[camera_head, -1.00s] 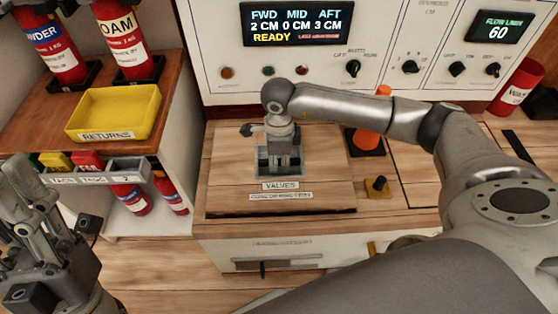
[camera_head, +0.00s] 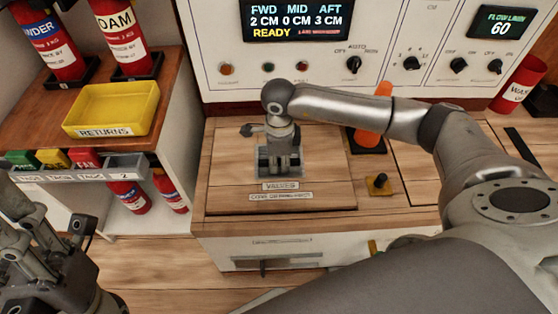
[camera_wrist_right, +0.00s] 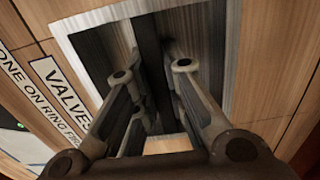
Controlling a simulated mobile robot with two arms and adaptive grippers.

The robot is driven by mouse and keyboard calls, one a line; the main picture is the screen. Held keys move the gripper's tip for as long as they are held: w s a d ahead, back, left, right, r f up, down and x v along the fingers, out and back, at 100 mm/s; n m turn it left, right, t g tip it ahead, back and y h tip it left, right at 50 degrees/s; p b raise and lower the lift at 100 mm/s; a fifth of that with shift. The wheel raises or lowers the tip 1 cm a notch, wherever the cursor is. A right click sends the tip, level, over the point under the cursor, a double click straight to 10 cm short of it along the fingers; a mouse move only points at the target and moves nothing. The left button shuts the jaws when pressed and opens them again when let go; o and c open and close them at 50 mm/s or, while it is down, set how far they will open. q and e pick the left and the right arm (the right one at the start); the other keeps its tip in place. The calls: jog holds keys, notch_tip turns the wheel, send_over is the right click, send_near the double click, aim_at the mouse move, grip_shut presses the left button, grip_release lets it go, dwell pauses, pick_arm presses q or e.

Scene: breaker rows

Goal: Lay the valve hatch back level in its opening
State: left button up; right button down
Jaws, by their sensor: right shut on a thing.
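The valve hatch (camera_head: 235,170) is a square wooden panel labelled VALVES, set in the counter. It looks flat or nearly so, with a thin dark line along its front edge. In its middle is a grey recessed cup (camera_head: 263,171); the cup's frame also shows in the right wrist view (camera_wrist_right: 88,47). My right gripper (camera_head: 280,167) reaches down into the cup and is shut on the dark handle bar (camera_wrist_right: 147,40) there. The grip point is partly hidden by the fingers. My left gripper (camera_head: 22,225) is at the lower left, away from the hatch, its fingertips unclear.
An orange cone-like object (camera_head: 374,118) stands behind the hatch at right, and a small knob on a yellow plate (camera_head: 379,184) lies right of it. A control panel (camera_head: 225,40) rises behind. A yellow RETURNS tray (camera_head: 113,108) sits on the left shelf.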

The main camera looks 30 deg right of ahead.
jog(key=shift+w+f+b, duration=0.1)
jog(key=shift+f+b, duration=0.35)
jog(key=shift+f, duration=0.1)
jog(key=shift+f, duration=0.15)
jog(key=c, duration=1.5)
grip_release()
jog(key=shift+o, duration=0.4)
notch_tip(320, 180, up, 12)
jog(key=shift+r, duration=0.1)
